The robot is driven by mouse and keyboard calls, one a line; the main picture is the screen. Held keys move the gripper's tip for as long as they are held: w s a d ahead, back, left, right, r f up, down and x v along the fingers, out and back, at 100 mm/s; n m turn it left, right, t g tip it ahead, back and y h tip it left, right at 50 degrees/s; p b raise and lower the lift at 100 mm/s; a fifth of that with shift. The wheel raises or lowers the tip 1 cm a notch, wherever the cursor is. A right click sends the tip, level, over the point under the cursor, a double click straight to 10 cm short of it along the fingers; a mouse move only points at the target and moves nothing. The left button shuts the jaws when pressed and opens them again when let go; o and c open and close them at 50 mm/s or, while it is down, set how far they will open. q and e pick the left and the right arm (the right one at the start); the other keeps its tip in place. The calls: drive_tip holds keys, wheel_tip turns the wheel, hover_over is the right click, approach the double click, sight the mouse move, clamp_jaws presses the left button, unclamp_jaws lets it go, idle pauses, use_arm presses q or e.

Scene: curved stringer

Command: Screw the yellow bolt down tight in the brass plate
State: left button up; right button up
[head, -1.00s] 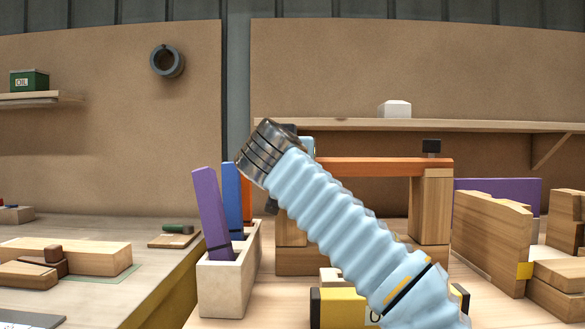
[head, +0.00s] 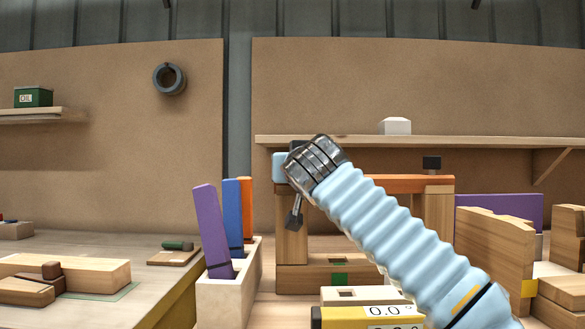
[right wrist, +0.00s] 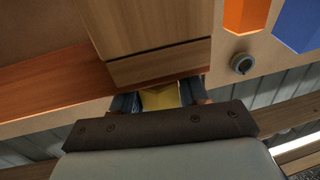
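In the right wrist view a yellow piece, seemingly the yellow bolt (right wrist: 160,97), sits between the two dark fingers of my right gripper (right wrist: 160,100). The fingers flank it closely, with no gap that I can see. In the head view my pale blue right arm comes in from the lower right, and its metal wrist is at the left end of the orange beam (head: 405,184). I cannot make out the brass plate in either view. My left gripper is not in view.
A pale bin (head: 226,293) with purple, blue and orange strips stands left of the beam's wooden post (head: 291,240). A yellow gauge (head: 335,318) reading 0.0° is at the bottom. Wooden blocks (head: 492,245) stand at right.

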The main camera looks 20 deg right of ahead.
drive_tip(key=c, duration=0.5)
drive_tip(key=shift+a, duration=0.15)
drive_tip(key=shift+a+f+m+h, duration=0.15)
drive_tip(key=shift+m+h, duration=0.35)
drive_tip(key=shift+h, duration=0.3)
drive_tip(key=m+h, duration=0.1)
drive_tip(key=g+h, duration=0.1)
drive_tip(key=h, duration=0.1)
drive_tip(key=shift+a+r+m, duration=0.15)
drive_tip(key=shift+r+m, duration=0.05)
drive_tip(key=shift+m, duration=0.2)
drive_tip(key=m+g+h+p, duration=0.1)
drive_tip(key=m+h+p, duration=0.1)
drive_tip(key=m+g+h+p, duration=0.2)
drive_tip(key=h, duration=0.1)
drive_tip(key=shift+s+d+r, duration=0.1)
drive_tip(key=shift+d+r, duration=0.1)
drive_tip(key=shift+o, duration=0.2)
drive_tip(key=shift+d+f+m+g+h, duration=0.15)
drive_tip(key=shift+f+m+g+h, duration=0.05)
drive_tip(key=shift+m+g+h, duration=0.25)
drive_tip(key=shift+s+f+g+h, duration=0.1)
drive_tip(key=shift+f+g+h, duration=0.15)
drive_tip(key=shift+f+g, duration=0.1)
